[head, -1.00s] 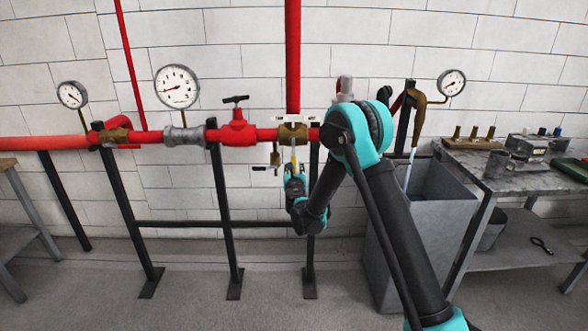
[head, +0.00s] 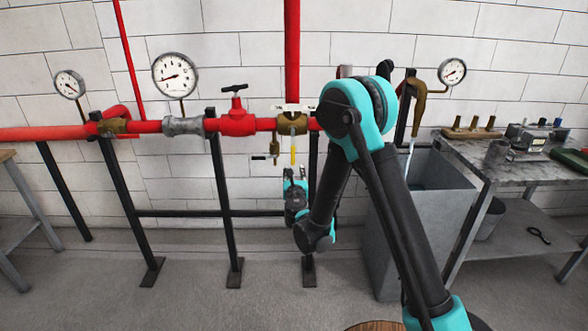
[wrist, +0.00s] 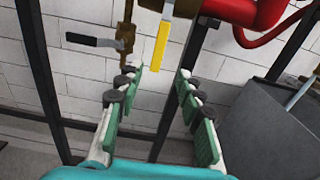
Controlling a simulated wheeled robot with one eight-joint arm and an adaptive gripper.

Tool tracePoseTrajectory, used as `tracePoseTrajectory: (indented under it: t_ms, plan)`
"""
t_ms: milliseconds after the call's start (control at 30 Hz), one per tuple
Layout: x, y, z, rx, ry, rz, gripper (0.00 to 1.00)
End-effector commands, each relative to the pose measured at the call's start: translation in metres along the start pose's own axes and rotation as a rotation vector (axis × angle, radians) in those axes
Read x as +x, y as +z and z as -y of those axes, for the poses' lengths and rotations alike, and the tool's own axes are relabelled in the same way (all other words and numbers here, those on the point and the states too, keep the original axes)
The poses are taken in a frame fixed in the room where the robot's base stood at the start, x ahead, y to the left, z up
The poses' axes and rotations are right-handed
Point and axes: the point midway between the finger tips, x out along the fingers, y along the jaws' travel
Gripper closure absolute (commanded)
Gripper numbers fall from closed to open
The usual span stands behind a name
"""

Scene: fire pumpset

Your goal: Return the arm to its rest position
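My arm (head: 335,185) with teal and black links reaches from the lower right toward the pipework in the head view. My gripper (head: 295,176) hangs below the brass valve on the red pipe, in front of the wall. In the wrist view my gripper (wrist: 160,85) is open, with its two green-padded fingers apart and nothing between them. A yellow valve handle (wrist: 161,44) hangs down beyond the fingertips, apart from them; it also shows in the head view (head: 293,152). The arm's elbow hides part of the pipe's right end.
The red pipe (head: 70,132) runs along the wall on black stands, with a red handwheel valve (head: 236,122) and gauges. A grey tank (head: 425,235) with a water stream stands right, beside a workbench (head: 470,160). A black-handled brass cock (wrist: 95,41) is left of the yellow handle. Floor is open in front.

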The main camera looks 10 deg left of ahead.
Motion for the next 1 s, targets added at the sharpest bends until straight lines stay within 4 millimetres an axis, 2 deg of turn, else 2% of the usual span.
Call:
tracePoseTrajectory:
  t_ms: [300, 367, 433, 467, 567, 667, 700, 800, 867, 1000]
  plan:
    - [-0.001, 0.0, 0.0, 0.002, -0.001, 0.0, 0.63]
    - [-0.001, 0.001, 0.005, 0.017, -0.009, -0.004, 0.63]
    - [-0.002, 0.005, 0.019, 0.066, -0.034, -0.016, 0.63]
    - [-0.003, 0.007, 0.028, 0.099, -0.051, -0.024, 0.63]
    - [-0.008, 0.017, 0.073, 0.265, -0.139, -0.059, 0.63]
    - [-0.022, 0.024, 0.127, 0.488, -0.256, -0.094, 0.63]
    - [-0.03, 0.025, 0.149, 0.578, -0.307, -0.104, 0.63]
    - [-0.054, 0.026, 0.198, 0.805, -0.435, -0.121, 0.63]
    - [-0.071, 0.025, 0.225, 0.94, -0.514, -0.126, 0.63]
    - [-0.119, 0.018, 0.276, 1.249, -0.702, -0.118, 0.63]
